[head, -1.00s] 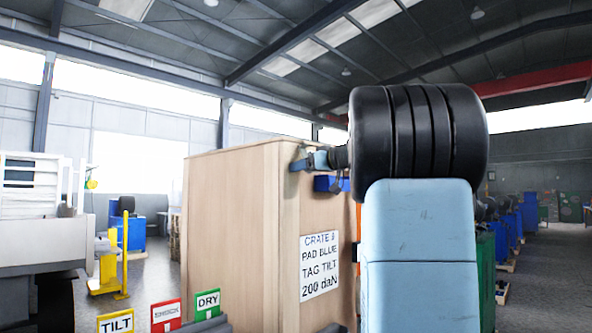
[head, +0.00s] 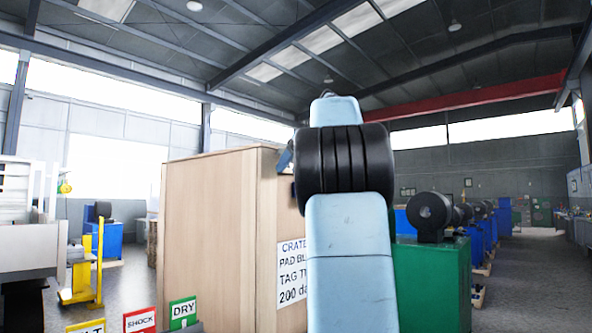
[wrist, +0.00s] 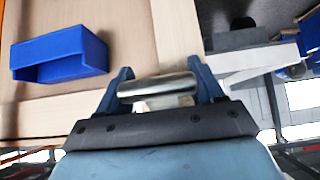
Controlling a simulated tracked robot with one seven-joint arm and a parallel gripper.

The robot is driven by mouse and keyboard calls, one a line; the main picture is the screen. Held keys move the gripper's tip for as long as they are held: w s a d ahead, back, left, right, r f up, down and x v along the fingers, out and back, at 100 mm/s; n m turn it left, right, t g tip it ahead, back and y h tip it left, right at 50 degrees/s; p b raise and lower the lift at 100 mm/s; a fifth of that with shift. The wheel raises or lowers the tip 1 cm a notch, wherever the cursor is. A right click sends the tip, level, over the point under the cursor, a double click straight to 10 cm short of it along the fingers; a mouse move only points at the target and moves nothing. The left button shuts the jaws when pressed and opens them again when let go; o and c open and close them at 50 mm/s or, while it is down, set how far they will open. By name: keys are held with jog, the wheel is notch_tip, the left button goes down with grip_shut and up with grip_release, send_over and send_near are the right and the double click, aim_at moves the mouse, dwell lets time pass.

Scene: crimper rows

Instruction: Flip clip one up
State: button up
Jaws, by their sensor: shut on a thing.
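My gripper (wrist: 158,85) shows in the wrist view with its two blue fingers closed on the ends of a short, shiny metal bar (wrist: 157,83). The bar lies level across the picture, in front of the pale wooden crate's face (wrist: 60,110). I cannot tell from the frames whether this bar is clip one, or whether it is fixed to the crate. In the head view the crate (head: 215,230) stands left of my arm. There my arm hides nearly all of the gripper; only a bit of blue shows at the crate's upper right edge.
A blue open box (wrist: 60,55) is on the crate's face. A white label (head: 292,272) is partly hidden by my arm. TILT, SHOCK (head: 140,322) and DRY (head: 183,311) signs stand in front. A green block (head: 432,285) with a black roll stands right; open floor lies beyond.

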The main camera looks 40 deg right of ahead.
jog(key=shift+s+d+r, duration=0.15)
jog(key=shift+s+r, duration=0.1)
jog(key=shift+r, duration=0.4)
jog(key=shift+s+d, duration=0.1)
jog(key=shift+s, duration=0.05)
dwell(0.8)
jog(key=o, duration=1)
jog(key=shift+o, duration=0.9)
jog(key=shift+s+r, duration=0.1)
jog(key=shift+s, duration=0.15)
jog(key=shift+o, duration=1.2)
jog(key=shift+w, duration=0.2)
